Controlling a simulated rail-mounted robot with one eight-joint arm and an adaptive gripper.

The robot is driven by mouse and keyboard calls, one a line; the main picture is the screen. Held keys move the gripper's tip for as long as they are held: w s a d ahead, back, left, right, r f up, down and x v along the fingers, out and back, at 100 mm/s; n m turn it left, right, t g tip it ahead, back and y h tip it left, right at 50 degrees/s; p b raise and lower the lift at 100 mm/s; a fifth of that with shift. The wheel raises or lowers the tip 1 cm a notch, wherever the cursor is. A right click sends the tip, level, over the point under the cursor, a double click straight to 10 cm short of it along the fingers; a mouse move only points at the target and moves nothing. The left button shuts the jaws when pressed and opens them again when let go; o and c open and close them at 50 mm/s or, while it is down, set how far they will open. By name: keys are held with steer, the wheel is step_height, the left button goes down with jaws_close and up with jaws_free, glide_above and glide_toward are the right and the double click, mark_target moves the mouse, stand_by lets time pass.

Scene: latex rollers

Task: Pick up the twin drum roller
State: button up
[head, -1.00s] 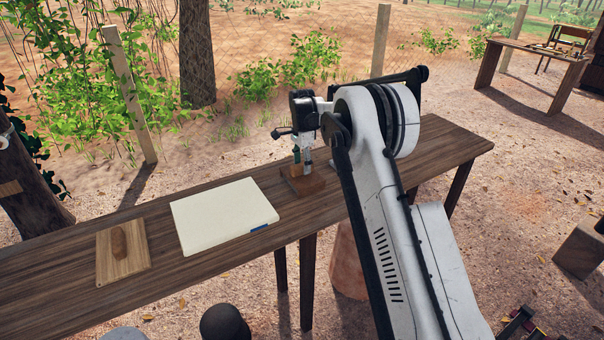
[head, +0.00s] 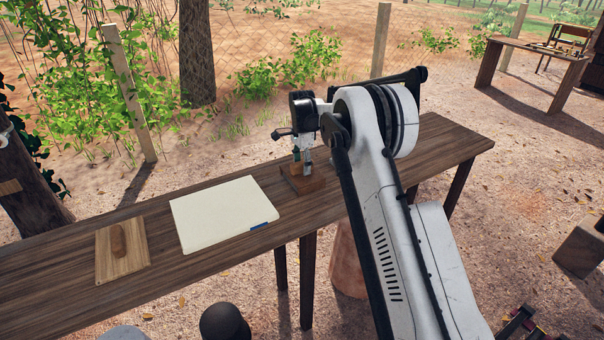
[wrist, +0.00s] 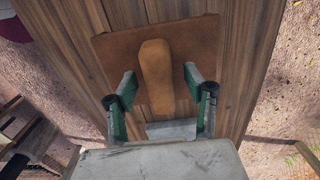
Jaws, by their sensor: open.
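My gripper (head: 303,168) points down over a reddish-brown block-like piece (head: 312,186) on the long table. In the wrist view, a tan, rounded, oblong bar (wrist: 158,82) lies on a brown flat plate (wrist: 116,54). My gripper (wrist: 160,77) is open there, with one green-padded finger on each side of the bar and a gap to both. Two separate drums cannot be made out, so I cannot tell for sure that this is the twin drum roller. The bar's near end is close to the gripper's palm. My fingers partly hide the piece in the head view.
On the long wooden table (head: 60,285), a cream slab (head: 222,212) with a blue mark lies left of my gripper. Further left is a wooden board (head: 108,262) with a brown oblong piece (head: 118,239) on it. Table right of the gripper is partly hidden by my arm.

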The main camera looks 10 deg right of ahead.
steer(key=shift+c, duration=0.5)
jaws_close()
steer(key=shift+r+p, duration=0.5)
step_height(320, 180, up, 3)
steer(key=shift+r+b, duration=0.15)
steer(key=shift+b, duration=0.3)
steer(key=s+a+r+b, duration=0.1)
steer(key=s+a+r, duration=0.5)
steer(key=a, duration=0.4)
steer(key=shift+r, duration=0.6)
